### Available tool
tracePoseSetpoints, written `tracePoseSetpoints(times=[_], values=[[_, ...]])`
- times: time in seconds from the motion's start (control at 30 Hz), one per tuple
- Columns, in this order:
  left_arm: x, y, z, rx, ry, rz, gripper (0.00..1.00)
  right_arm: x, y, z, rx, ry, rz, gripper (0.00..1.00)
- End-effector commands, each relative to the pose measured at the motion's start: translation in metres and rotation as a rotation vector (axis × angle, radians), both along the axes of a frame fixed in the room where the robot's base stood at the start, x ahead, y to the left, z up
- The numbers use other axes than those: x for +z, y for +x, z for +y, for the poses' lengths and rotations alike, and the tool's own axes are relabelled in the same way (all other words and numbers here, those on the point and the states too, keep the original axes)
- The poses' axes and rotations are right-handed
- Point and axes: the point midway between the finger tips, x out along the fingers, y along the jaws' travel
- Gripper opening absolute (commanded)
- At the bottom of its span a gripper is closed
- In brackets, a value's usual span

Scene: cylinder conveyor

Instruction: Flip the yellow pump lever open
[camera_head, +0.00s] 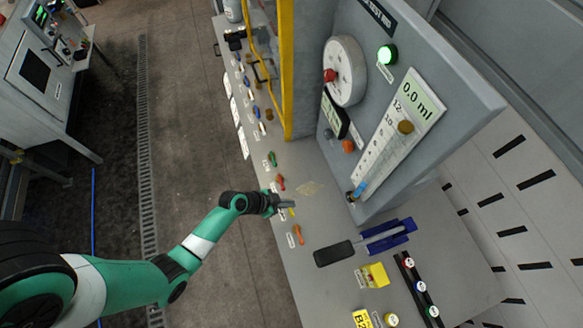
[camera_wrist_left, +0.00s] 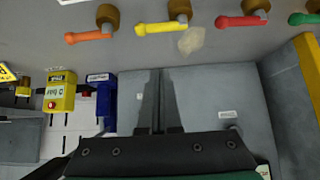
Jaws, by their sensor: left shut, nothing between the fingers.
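The yellow pump lever (camera_wrist_left: 160,28) shows in the left wrist view at the upper middle, its handle pointing left from a brown round pivot. In the head view only a small yellow bit of this lever (camera_head: 292,212) shows beside my gripper. My left gripper (camera_head: 290,204) is shut and empty, close to the yellow lever. In the left wrist view its fingers (camera_wrist_left: 160,72) lie together below the lever in the picture, with a visible gap to it. Whether it touches anything cannot be told from the head view. My right gripper is in neither view.
An orange lever (camera_wrist_left: 88,36) and a red lever (camera_wrist_left: 242,20) flank the yellow one, with a green lever (camera_wrist_left: 304,18) beyond. A grey test panel (camera_head: 440,60) stands right of the row. A blue-and-black device (camera_head: 388,236) and a yellow box (camera_head: 376,275) sit nearby.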

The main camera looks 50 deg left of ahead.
Motion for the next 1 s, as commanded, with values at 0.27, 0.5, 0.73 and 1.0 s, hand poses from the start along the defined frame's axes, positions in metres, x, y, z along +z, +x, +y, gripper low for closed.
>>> tracePoseSetpoints(times=[0.27, 0.5, 0.73, 1.0], values=[[-0.05, 0.041, -0.013, -0.003, 0.0, 0.0, 0.0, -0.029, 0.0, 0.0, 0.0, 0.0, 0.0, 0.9], [-0.059, 0.023, -0.006, 0.004, 0.0, 0.001, 0.0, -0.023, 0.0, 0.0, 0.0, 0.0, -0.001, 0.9], [-0.062, 0.011, -0.003, 0.001, 0.0, -0.001, 0.0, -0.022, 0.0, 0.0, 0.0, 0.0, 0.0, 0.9], [-0.062, 0.011, -0.003, -0.001, 0.0, -0.001, 0.0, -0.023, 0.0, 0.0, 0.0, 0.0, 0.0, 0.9]])
